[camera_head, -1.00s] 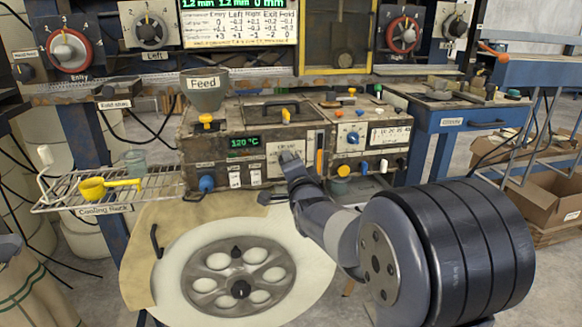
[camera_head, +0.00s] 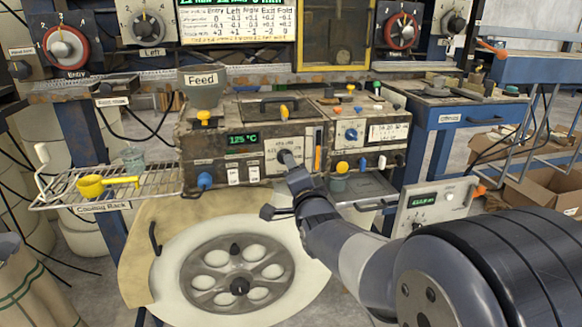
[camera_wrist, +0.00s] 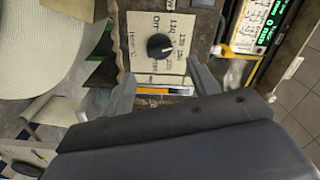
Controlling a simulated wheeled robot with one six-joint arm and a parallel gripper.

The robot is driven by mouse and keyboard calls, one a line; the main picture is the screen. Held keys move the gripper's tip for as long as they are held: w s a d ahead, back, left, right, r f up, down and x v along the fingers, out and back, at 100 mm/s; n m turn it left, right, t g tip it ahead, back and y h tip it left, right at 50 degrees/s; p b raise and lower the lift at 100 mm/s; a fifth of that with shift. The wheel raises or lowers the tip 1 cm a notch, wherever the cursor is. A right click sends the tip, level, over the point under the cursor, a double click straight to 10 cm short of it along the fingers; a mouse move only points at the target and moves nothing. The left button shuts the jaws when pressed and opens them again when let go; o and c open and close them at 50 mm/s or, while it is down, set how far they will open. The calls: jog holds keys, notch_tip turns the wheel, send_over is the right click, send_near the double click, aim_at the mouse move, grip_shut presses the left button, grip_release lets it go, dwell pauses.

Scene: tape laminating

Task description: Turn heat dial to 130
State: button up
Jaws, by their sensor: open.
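The heat dial (camera_wrist: 160,46) is a black round knob on a beige plate with printed numbers, in the upper middle of the wrist view. In the head view the dial (camera_head: 286,157) is on the front of the worn metal machine, just beyond my gripper (camera_head: 287,188). The green display (camera_head: 243,139) left of it reads 125 °C. In the wrist view my gripper (camera_wrist: 158,84) is open, its two grey fingers apart below the dial. Nothing is between the fingers, and they appear clear of the knob. The knob's exact pointer setting is too small to read.
A large pale disc with a spoked hub (camera_head: 237,275) lies below. A box with a green display (camera_head: 432,204) is beside my arm, right.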

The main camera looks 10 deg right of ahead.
jog(key=shift+s, duration=2.35)
jog(key=shift+w, duration=0.1)
jog(key=w, duration=1)
jog(key=shift+w, duration=0.35)
jog(key=s+n+p, duration=0.7)
jog(key=s+n, duration=0.1)
jog(key=s, duration=0.3)
dwell(0.5)
